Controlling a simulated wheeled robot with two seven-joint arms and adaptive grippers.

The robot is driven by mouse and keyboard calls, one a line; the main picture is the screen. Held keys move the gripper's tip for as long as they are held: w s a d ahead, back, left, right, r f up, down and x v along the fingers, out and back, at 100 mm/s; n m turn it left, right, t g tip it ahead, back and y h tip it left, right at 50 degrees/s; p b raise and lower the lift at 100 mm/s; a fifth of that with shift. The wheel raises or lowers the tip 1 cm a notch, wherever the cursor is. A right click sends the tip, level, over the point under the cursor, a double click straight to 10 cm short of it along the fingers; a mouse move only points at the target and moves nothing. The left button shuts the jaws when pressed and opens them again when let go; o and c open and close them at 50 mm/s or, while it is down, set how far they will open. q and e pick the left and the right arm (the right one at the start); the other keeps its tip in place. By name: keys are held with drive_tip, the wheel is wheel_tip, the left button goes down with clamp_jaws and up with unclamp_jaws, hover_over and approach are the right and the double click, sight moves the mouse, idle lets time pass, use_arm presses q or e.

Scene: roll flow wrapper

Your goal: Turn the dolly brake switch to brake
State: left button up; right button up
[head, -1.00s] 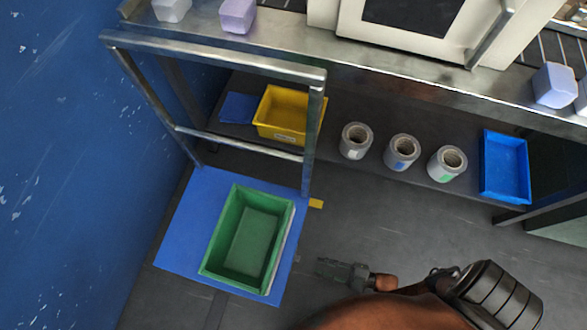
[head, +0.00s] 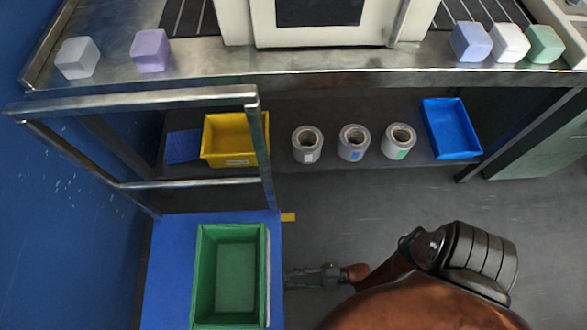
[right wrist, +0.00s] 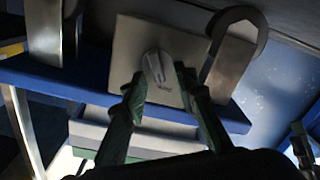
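The dolly (head: 158,292) has a blue deck and a metal handle frame (head: 150,99). In the right wrist view, a grey brake switch knob (right wrist: 154,67) sits on a square pale plate (right wrist: 190,48) beside the blue deck edge (right wrist: 60,76). My right gripper (right wrist: 158,80) is open, its two fingers apart on either side of the knob. I cannot tell whether they touch it. In the head view my right gripper (head: 292,278) is low at the dolly's right edge, and the knob cannot be made out there. My left gripper is not in view.
A green crate (head: 262,272) stands on the dolly. A shelf behind holds a yellow bin (head: 235,160), several rolls, one of them grey with a blue label (head: 353,143), and a blue tray (head: 450,128). Floor (head: 360,210) right of the dolly is clear.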

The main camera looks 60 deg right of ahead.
drive_tip(key=shift+c, duration=0.3)
clamp_jaws()
drive_tip(key=shift+m, duration=0.3)
drive_tip(key=m, duration=0.7)
drive_tip(key=d+m, duration=0.1)
drive_tip(key=m, duration=0.3)
drive_tip(key=shift+w+f, duration=0.1)
drive_tip(key=shift+w, duration=0.2)
drive_tip(key=shift+m, duration=0.3)
drive_tip(key=shift+o, duration=0.3)
unclamp_jaws()
